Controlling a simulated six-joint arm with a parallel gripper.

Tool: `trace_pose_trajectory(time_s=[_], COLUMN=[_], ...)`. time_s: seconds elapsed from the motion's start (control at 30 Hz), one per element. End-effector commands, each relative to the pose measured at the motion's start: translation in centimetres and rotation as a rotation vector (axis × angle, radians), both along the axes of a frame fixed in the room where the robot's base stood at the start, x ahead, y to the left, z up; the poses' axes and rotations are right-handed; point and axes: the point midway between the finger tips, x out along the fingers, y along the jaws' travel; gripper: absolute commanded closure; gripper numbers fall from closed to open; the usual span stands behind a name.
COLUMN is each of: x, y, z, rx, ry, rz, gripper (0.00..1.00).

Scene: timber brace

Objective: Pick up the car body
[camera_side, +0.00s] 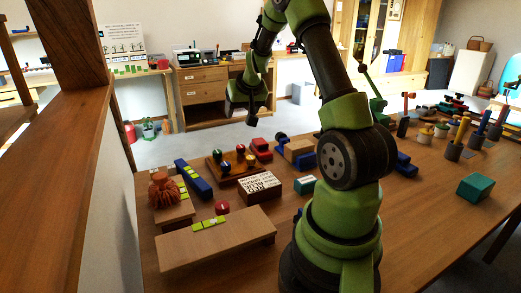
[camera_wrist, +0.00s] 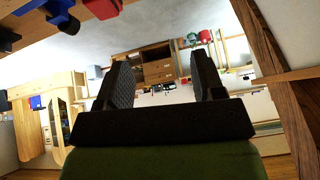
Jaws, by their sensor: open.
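No piece is clearly identifiable as the car body. Candidates in the side view are a red block (camera_side: 262,149) at the table's far edge and a light wooden piece with blue parts (camera_side: 298,150) just right of it. My gripper (camera_side: 252,119) hangs in the air beyond and above the far edge, apart from both. In the wrist view my gripper (camera_wrist: 162,62) shows two dark fingers spread wide with nothing between them. A red piece (camera_wrist: 101,8) and a blue piece (camera_wrist: 61,16) show at that view's upper left edge.
A wooden tray (camera_side: 240,174) with coloured pegs, a dark lettered box (camera_side: 260,187), a low wooden bench (camera_side: 215,240) and a teal block (camera_side: 475,188) stand on the table. A timber post (camera_side: 80,45) rises at left. The table's front right is mostly clear.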

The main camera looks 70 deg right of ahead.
Motion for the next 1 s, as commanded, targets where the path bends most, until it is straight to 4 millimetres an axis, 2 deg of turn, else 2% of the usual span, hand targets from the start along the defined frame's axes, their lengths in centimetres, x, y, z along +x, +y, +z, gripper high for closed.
trace_pose_trajectory(time_s=[0.03, 0.1, 0.23, 0.37, 0.6, 0.83, 1.0], x=[-1.2, -2.5, -4.3, -4.8, -3.8, -3.3, -2.5], y=[-2.1, -4.3, -6.5, -7.5, -8.9, -9.5, -10.5], z=[-2.2, -4.4, -7.0, -8.4, -11.1, -12.3, -14.2], rx=[-0.002, -0.014, -0.029, -0.035, -0.033, -0.035, -0.033], ry=[0.022, 0.04, 0.064, 0.072, 0.073, 0.073, 0.073], rz=[-0.039, -0.078, -0.12, -0.133, -0.132, -0.131, -0.131], gripper=[0.38, 0.38, 0.38, 0.38, 0.38, 0.38, 0.38])
